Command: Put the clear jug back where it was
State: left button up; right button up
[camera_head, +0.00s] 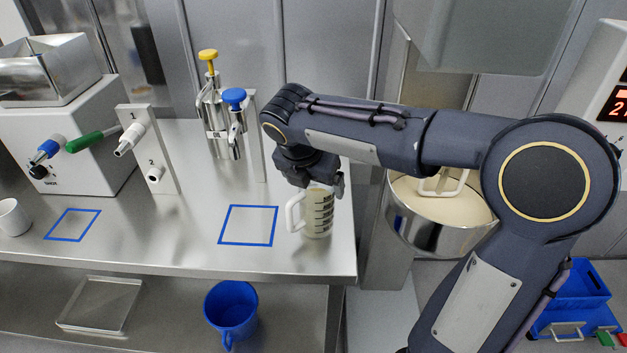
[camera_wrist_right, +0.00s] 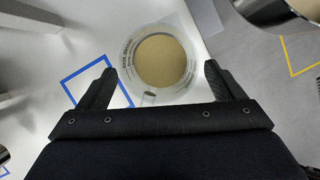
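The clear jug (camera_head: 318,214) stands upright on the steel table, to the right of the right-hand blue square (camera_head: 248,225) and outside it. It has dark markings and a pale handle on its left. In the right wrist view the jug (camera_wrist_right: 163,60) is seen from above with tan contents, and part of a blue square (camera_wrist_right: 98,88) lies to its left. My right gripper (camera_head: 322,186) is at the jug's top. In the wrist view its fingers (camera_wrist_right: 160,78) are spread apart, with the jug's rim just beyond their tips. My left gripper is not in view.
A dispenser with yellow and blue knobs (camera_head: 222,125) stands behind the square. A white machine (camera_head: 60,140), a white cup (camera_head: 13,217) and another blue square (camera_head: 72,224) are at left. A steel pot (camera_head: 430,230) stands right of the table. A blue jug (camera_head: 231,308) is below.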

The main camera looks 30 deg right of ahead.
jog(key=p+v, duration=0.1)
jog(key=v, duration=1.1)
jog(key=s+a+f+m+t+y, duration=0.1)
jog(key=s+f+m+y, duration=0.2)
jog(key=s+f+m, duration=0.4)
jog(key=s+a+f+m+t+y, duration=0.1)
jog(key=s+f+m+y, duration=0.3)
jog(key=m, duration=1.6)
jog(key=shift+s+f+t, duration=0.5)
jog(key=shift+s+f, duration=1.75)
jog(key=shift+s, duration=1.45)
jog(key=shift+a, duration=0.1)
